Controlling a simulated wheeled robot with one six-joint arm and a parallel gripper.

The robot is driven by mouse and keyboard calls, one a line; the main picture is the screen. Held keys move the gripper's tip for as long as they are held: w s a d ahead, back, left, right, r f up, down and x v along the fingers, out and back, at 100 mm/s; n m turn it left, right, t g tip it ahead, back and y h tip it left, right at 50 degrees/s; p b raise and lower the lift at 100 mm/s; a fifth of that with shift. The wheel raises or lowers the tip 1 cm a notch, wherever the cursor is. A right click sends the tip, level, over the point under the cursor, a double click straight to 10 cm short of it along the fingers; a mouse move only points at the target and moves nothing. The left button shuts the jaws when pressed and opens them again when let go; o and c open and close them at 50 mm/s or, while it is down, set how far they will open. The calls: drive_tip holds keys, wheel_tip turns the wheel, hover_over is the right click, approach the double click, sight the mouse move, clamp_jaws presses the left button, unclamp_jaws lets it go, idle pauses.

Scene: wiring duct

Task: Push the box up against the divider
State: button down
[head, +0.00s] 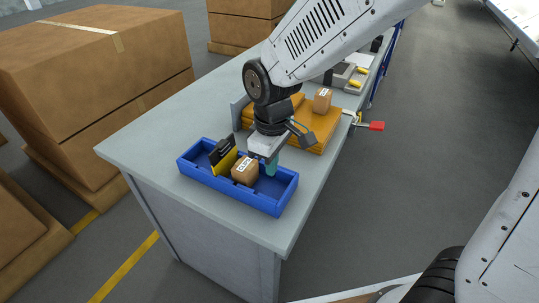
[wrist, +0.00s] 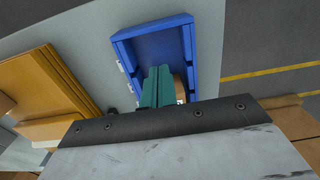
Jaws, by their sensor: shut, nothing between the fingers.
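A blue tray (head: 236,193) lies on the grey bench near its front corner. A small brown box (head: 245,171) with a white label sits inside it. A yellow divider (head: 225,162) with a black clip (head: 222,149) on top stands across the tray, left of the box. The box overlaps the divider in the picture, so I cannot tell whether they touch. My gripper (head: 271,168) has teal fingers, shut and empty, reaching down into the tray right of the box. In the wrist view, the fingers (wrist: 157,88) partly hide the box (wrist: 179,88); the divider does not show.
Orange boards (head: 318,132) lie behind the tray, with another small brown box (head: 322,100) on them. A red-handled clamp (head: 370,126) is at the bench's right edge. Large cartons (head: 95,75) stand left. The tray's right end (head: 284,190) is empty.

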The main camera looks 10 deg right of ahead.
sight(246, 174)
wheel_tip(246, 174, down, 6)
drive_tip(key=shift+s+r, duration=0.1)
drive_tip(key=w+a, duration=0.2)
drive_tip(key=shift+w+a, duration=0.1)
drive_tip(key=shift+a, duration=0.2)
drive_tip(key=shift+w+a+r, duration=0.1)
drive_tip(key=shift+w+a, duration=0.1)
drive_tip(key=shift+a, duration=0.05)
